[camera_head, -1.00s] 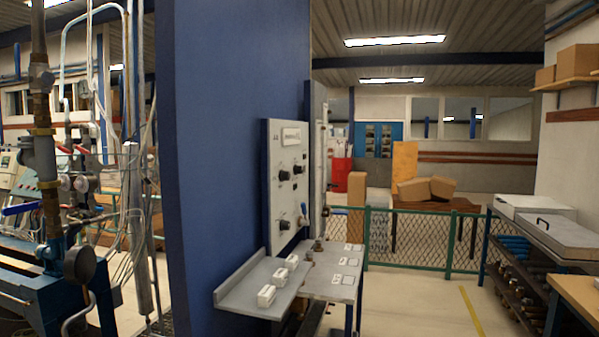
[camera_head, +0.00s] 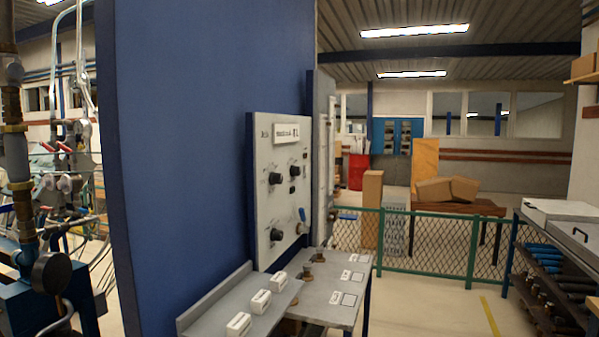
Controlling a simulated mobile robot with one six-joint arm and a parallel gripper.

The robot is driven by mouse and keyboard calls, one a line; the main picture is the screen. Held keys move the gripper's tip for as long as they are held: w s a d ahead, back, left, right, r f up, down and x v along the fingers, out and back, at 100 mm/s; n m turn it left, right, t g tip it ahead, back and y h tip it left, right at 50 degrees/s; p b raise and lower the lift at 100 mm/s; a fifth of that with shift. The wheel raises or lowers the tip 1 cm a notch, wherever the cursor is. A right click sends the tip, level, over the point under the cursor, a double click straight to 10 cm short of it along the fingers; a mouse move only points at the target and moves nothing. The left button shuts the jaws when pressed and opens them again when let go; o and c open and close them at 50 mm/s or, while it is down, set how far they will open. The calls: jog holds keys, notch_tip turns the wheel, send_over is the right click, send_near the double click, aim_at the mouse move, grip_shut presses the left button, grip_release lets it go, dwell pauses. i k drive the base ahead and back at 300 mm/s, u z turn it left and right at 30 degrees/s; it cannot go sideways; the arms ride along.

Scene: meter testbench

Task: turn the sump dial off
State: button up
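A white control panel (camera_head: 280,185) is fixed to the blue wall near the middle of the view, seen at a slant. It carries several black dials, among them an upper right dial (camera_head: 295,171), a middle left dial (camera_head: 274,178) and a lower left dial (camera_head: 276,235). My gripper is not in view.
A grey shelf with white blocks (camera_head: 261,301) and a grey table (camera_head: 335,290) stand below the panel. The blue wall (camera_head: 210,140) fills the left middle. A green mesh fence (camera_head: 430,243) crosses behind. Pipework (camera_head: 20,170) stands at far left. Open floor lies at right (camera_head: 430,305).

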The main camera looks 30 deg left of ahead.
aim_at(295, 170)
jog(key=z, duration=0.05)
jog(key=i, duration=2.65)
jog(key=z, duration=0.25)
jog(key=k, duration=0.2)
jog(key=u, duration=2.85)
